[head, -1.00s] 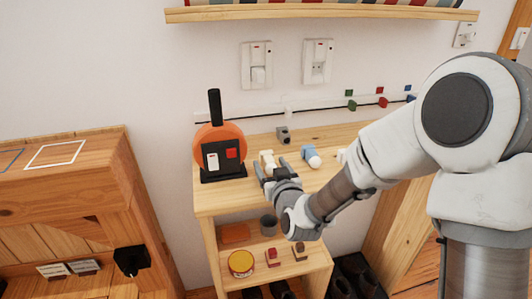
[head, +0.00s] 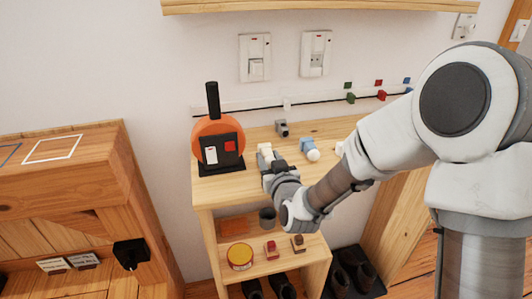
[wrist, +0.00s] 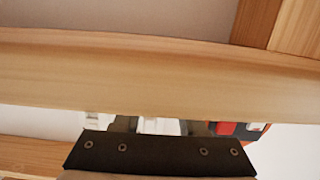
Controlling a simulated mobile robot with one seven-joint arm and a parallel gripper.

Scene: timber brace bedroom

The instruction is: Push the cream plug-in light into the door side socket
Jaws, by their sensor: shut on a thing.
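The cream plug-in light (head: 264,150) is at the left part of the wooden shelf top, beside the orange reel. My gripper (head: 268,162) is shut on it, low over the shelf top; I cannot tell whether the light still touches the wood. In the wrist view a pale piece (wrist: 155,126) shows just past the dark gripper body (wrist: 160,152); the fingertips are mostly hidden. On the wall above are a left socket (head: 255,57) and a right socket (head: 316,53). A further wall plate (head: 465,25) is at the far right. I cannot tell which is the door side one.
An orange reel with a black handle (head: 212,100) stands left of my gripper. A blue-and-white plug-in light (head: 309,148) and a grey piece (head: 282,128) are close by. A rail with coloured blocks (head: 351,97) runs along the wall. A wooden ledge (head: 320,6) overhangs above the sockets.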

